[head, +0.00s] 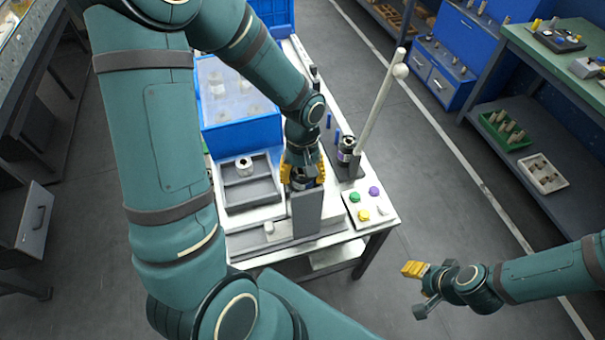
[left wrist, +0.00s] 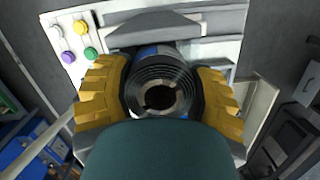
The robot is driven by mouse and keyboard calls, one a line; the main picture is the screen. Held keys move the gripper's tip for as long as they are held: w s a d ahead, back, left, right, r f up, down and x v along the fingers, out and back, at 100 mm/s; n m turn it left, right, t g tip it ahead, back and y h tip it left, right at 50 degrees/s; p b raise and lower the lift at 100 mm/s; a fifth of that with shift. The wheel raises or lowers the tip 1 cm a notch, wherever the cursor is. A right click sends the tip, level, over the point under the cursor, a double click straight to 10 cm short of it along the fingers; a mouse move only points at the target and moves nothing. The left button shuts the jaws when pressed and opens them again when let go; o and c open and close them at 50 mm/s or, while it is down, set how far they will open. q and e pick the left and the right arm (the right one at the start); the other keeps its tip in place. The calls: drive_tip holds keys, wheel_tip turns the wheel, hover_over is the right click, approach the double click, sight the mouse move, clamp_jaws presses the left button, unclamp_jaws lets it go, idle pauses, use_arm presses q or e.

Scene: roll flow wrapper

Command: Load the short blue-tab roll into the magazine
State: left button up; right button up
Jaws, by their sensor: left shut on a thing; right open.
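My left gripper (head: 303,172) is shut on a dark ringed roll above the white machine table. In the left wrist view the roll (left wrist: 160,92) sits between the yellow fingers, its round end and hollow core facing the camera. A blue patch shows at its far edge; I cannot tell whether it is the tab. A grey upright panel (head: 306,213) stands just in front of the gripper; whether it belongs to the magazine is unclear. The gripper hides how close the roll is to anything below. My right gripper (head: 418,290) is open and empty, over the floor at right.
A grey tray (head: 262,193) holding a pale roll (head: 244,167) lies left of the gripper. A dark cylinder (head: 349,150) stands by a tilted white pole (head: 380,105) on the right. A coloured-button panel (head: 367,204) is at the front right corner. A blue bin (head: 245,131) stands behind.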

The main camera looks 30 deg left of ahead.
use_arm(q)
drive_tip(key=o, duration=1.4)
drive_tip(key=r, duration=0.4)
drive_tip(key=w+r, duration=0.1)
drive_tip(key=r, duration=0.3)
drive_tip(key=a+r, duration=0.1)
drive_tip(key=r, duration=0.3)
drive_tip(key=shift+w, duration=0.3)
